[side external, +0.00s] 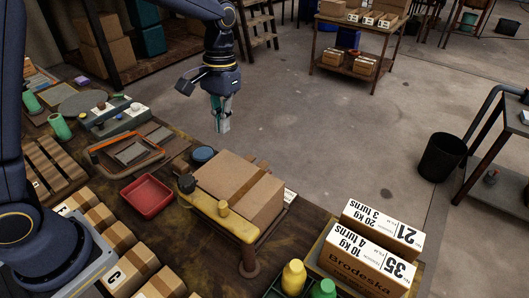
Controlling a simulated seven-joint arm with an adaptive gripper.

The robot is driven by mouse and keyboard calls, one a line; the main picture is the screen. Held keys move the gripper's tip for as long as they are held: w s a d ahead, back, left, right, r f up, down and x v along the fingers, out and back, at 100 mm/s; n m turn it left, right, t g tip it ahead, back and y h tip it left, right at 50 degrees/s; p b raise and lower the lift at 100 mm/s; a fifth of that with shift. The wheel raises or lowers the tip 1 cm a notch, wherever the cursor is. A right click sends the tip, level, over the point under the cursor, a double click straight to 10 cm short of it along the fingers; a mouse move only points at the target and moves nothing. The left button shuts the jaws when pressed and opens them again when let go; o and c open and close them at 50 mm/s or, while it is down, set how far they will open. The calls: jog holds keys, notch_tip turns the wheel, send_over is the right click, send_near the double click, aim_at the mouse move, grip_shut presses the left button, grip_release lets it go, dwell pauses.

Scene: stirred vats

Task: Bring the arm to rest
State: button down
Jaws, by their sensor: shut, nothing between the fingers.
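My gripper (222,128) hangs pointing down from my arm in the upper middle of the side external view. Its fingers are shut with nothing between them. It is in the air above the far edge of the workbench (300,225), apart from everything on it. The large cardboard box (238,190) on the bench is below and to the right of my gripper in the picture.
A red tray (147,196), a blue round container (203,155) and a yellow-topped stand (218,215) are on the bench. White labelled boxes (368,250) are at the right front. A black bin (440,157) stands on the floor. The floor beyond the bench is largely clear.

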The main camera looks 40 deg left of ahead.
jog(key=s+a+r+t, duration=0.4)
jog(key=s+r+t, duration=0.1)
jog(key=s+r, duration=0.6)
jog(key=s+a+f+t, duration=0.2)
jog(key=s, duration=0.6)
jog(key=shift+f+m, duration=0.15)
jog(key=shift+m, duration=0.15)
jog(key=shift+s, duration=0.1)
